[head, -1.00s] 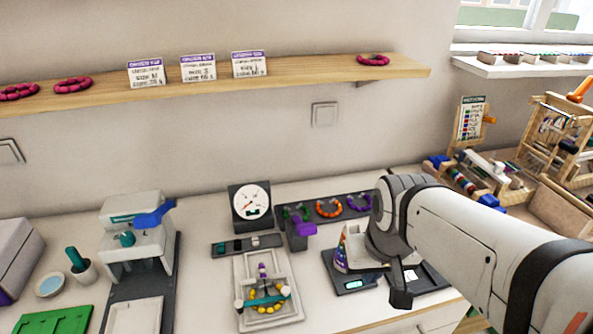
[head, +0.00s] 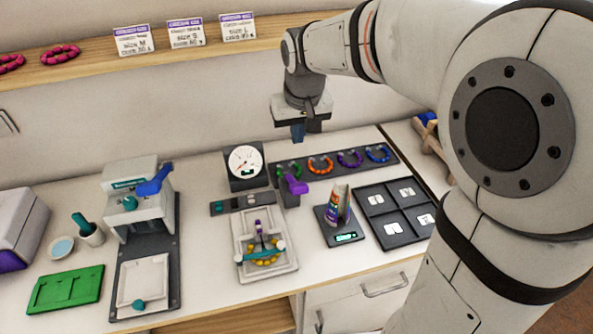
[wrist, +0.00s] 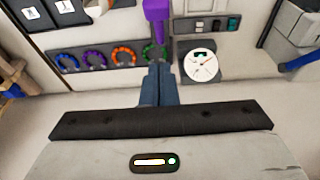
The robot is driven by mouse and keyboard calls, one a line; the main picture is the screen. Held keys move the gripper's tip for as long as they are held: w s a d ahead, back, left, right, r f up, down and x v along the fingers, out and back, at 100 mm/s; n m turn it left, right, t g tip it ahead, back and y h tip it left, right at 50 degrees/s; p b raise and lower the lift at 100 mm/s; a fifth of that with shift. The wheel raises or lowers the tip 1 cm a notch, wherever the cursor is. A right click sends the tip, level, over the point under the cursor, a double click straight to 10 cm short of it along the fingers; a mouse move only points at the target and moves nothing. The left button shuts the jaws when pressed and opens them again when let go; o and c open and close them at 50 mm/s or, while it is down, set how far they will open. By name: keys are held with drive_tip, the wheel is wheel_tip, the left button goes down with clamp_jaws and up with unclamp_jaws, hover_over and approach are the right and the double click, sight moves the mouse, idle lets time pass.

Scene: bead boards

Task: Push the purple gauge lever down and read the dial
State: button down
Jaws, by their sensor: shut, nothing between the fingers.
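The purple gauge lever (head: 295,184) sticks out from a dark post beside the dial in the head view. It also shows at the top of the wrist view (wrist: 157,12).
A dark rack (head: 335,163) of colored bead rings lies behind the lever. A scale (head: 343,238) with a cone stands to the right, beside a compartment tray (head: 392,240). A bead board (head: 247,270) lies in front. A shelf (head: 90,70) runs along the wall above.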

drive_tip(key=p, duration=0.1)
hover_over(296, 183)
drive_tip(key=w, duration=0.1)
wheel_tip(296, 183, down, 10)
drive_tip(key=shift+s+d+f, duration=0.1)
drive_tip(key=shift+s+f, duration=0.55)
drive_tip(key=shift+f, duration=0.3)
drive_tip(key=shift+s+f+p, duration=0.25)
drive_tip(key=shift+f+p, duration=0.05)
drive_tip(key=shift+f, duration=0.25)
drive_tip(key=shift+f, duration=0.15)
